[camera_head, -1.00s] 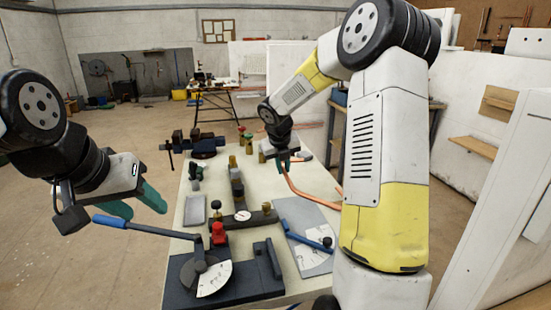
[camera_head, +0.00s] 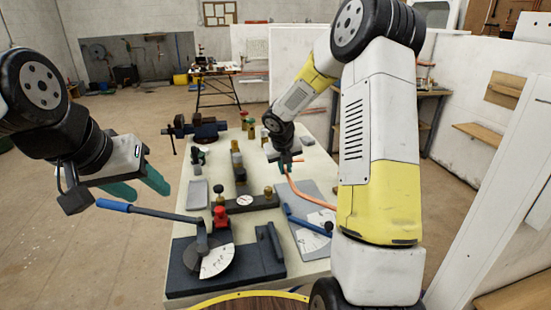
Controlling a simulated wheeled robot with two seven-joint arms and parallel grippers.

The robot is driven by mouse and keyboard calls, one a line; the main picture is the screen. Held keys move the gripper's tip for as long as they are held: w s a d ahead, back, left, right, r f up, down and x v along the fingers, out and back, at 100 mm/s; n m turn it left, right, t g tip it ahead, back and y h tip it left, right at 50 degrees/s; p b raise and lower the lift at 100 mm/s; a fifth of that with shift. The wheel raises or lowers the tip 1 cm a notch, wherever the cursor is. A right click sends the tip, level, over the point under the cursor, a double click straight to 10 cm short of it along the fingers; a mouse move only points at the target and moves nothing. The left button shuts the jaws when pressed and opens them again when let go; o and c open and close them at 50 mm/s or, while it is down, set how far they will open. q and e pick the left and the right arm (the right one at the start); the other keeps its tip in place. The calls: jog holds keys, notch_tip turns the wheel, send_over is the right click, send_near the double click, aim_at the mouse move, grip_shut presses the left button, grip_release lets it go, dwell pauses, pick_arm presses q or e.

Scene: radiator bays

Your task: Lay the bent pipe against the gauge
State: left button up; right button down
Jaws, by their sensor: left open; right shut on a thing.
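The bent pipe (camera_head: 297,190) is a thin copper tube. My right gripper (camera_head: 286,162) is shut on it near its far end. The pipe runs down and right over a grey plate (camera_head: 283,198), and my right arm hides its near end. The plate carries a white marked face (camera_head: 310,241) and a blue bar (camera_head: 301,220), and looks like the gauge. I cannot tell whether the pipe touches the plate. My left gripper (camera_head: 145,189), with teal fingers, is open and empty to the left of the bench.
A bender (camera_head: 184,281) with a white scale and blue handle (camera_head: 150,211) stands at the bench's near end. A dark bar with a round dial (camera_head: 245,200) lies mid-bench. A vise (camera_head: 207,128) is at the far left. Several small blocks stand between.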

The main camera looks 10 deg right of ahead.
send_over(285, 191)
jog(key=s, duration=0.1)
jog(key=shift+s+a+f, duration=0.1)
jog(key=shift+a+f, duration=0.05)
jog(key=shift+f, duration=1.15)
jog(key=shift+s+a+f, duration=0.1)
jog(key=shift+f, duration=1.15)
jog(key=shift+a, duration=0.1)
jog(key=shift+h, duration=0.3)
jog(key=shift+w, duration=0.1)
jog(key=shift+f, duration=1.45)
